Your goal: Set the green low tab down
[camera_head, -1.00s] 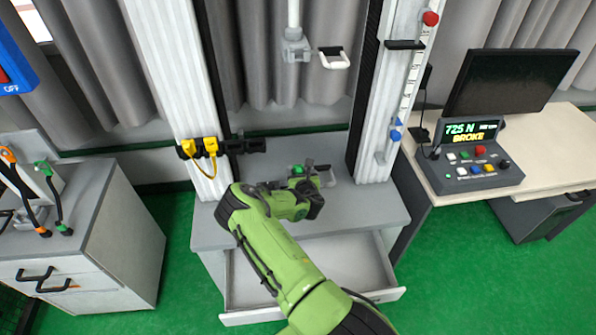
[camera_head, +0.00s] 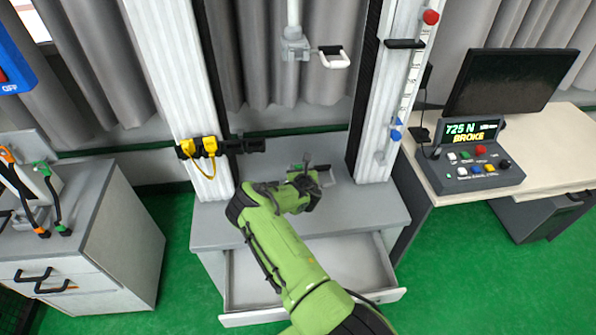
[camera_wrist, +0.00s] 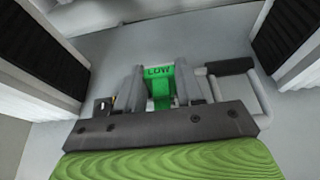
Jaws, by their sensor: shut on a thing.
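My gripper (camera_wrist: 158,88) is shut on the green low tab (camera_wrist: 160,74), which is marked LOW, in the wrist view. The tab sits between the two grey fingers with its lettered face up. In the head view my gripper (camera_head: 308,184) is over the grey bench top (camera_head: 355,205), between the two white columns. I cannot tell whether the tab touches the bench top.
A pale looped handle with a dark grip (camera_wrist: 232,66) is close right of the fingers. The white columns (camera_head: 170,80) (camera_head: 395,90) flank the bench. The drawer (camera_head: 310,317) below is open. A console (camera_head: 470,155) reads 725 N BROKE. A pale handle (camera_head: 335,58) hangs above.

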